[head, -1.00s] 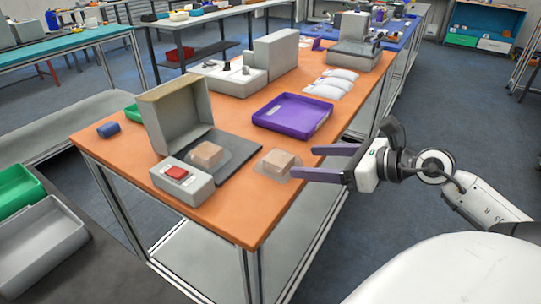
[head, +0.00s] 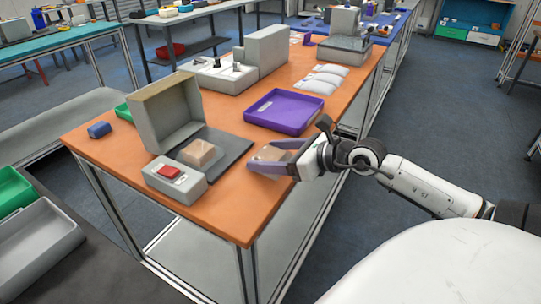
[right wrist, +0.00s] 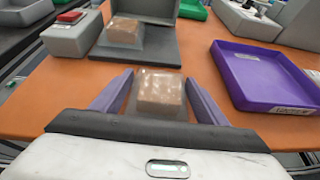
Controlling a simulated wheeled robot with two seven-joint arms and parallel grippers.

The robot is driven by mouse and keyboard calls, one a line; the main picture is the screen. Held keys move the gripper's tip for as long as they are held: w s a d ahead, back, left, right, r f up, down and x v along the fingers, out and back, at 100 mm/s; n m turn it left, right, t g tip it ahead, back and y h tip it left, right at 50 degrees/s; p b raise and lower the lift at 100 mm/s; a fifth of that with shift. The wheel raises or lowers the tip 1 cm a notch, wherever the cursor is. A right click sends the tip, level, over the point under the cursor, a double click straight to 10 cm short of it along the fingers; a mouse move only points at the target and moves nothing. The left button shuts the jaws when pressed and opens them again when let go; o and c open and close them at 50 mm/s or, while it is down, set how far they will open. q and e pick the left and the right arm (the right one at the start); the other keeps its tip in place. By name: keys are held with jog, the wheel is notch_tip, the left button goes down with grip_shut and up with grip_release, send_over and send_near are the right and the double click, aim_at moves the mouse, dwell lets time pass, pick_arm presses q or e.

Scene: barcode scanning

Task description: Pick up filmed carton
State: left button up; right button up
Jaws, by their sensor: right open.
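A filmed carton (head: 270,154), a small brown box in clear film, lies on the orange table near its right edge. It also shows in the right wrist view (right wrist: 160,92). My right gripper (head: 268,157) is open, with its two purple fingers on either side of this carton. In the right wrist view the fingers (right wrist: 158,92) stand left and right of it, and a narrow gap shows at the right finger. A second filmed carton (head: 198,153) sits on the dark plate of the grey scanner stand. My left gripper is not in view.
A purple tray (head: 285,111) lies behind my right gripper. White packets (head: 320,80) and grey equipment (head: 222,75) are farther back. The table's front corner is clear.

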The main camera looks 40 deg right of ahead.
jog(key=c, duration=1.2)
